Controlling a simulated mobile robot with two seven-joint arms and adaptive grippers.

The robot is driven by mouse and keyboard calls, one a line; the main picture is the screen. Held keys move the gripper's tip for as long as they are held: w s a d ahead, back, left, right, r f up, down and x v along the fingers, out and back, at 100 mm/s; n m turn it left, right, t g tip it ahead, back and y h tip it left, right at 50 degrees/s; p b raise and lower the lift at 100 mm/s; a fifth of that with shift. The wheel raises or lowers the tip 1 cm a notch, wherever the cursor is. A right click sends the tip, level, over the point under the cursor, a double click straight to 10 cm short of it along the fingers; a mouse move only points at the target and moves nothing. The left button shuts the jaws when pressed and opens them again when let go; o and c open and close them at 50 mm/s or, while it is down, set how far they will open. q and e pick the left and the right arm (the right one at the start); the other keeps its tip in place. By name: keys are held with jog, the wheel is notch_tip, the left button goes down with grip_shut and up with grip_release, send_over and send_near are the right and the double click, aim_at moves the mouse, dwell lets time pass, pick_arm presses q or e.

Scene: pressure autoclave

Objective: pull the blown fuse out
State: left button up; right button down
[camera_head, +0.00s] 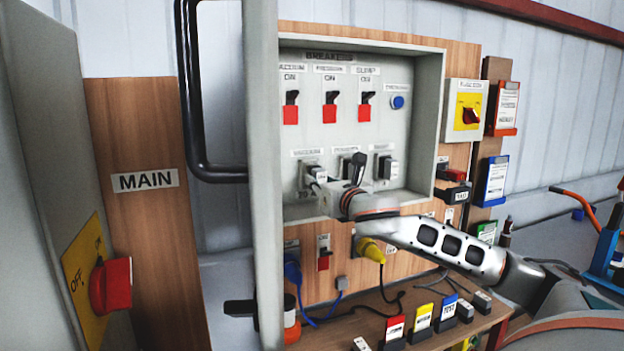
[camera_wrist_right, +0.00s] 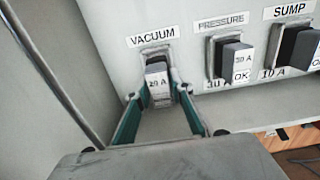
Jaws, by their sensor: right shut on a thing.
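The vacuum fuse, a grey block with a white 20 A label (camera_wrist_right: 158,88), sits at its holder under the VACUUM label. Its lower face is partly hidden between the fingers. My right gripper (camera_wrist_right: 160,95) is shut on this fuse, one green-sided finger on each side. In the head view my right gripper (camera_head: 328,190) reaches into the open grey breaker box and covers part of the lower fuse row. The pressure fuse (camera_wrist_right: 236,65) and the sump fuse (camera_wrist_right: 300,47) stand to the right, both marked OK. My left gripper is not in view.
The open box door (camera_head: 262,180) stands close at the left. Three red-and-black breaker switches (camera_head: 330,107) and a blue button (camera_head: 397,102) are above. A yellow plug (camera_head: 371,249) and a shelf with small labelled blocks (camera_head: 420,318) lie below.

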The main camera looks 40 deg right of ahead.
jog(key=shift+b+v, duration=0.5)
jog(key=shift+v, duration=1.4)
jog(key=shift+f, duration=0.1)
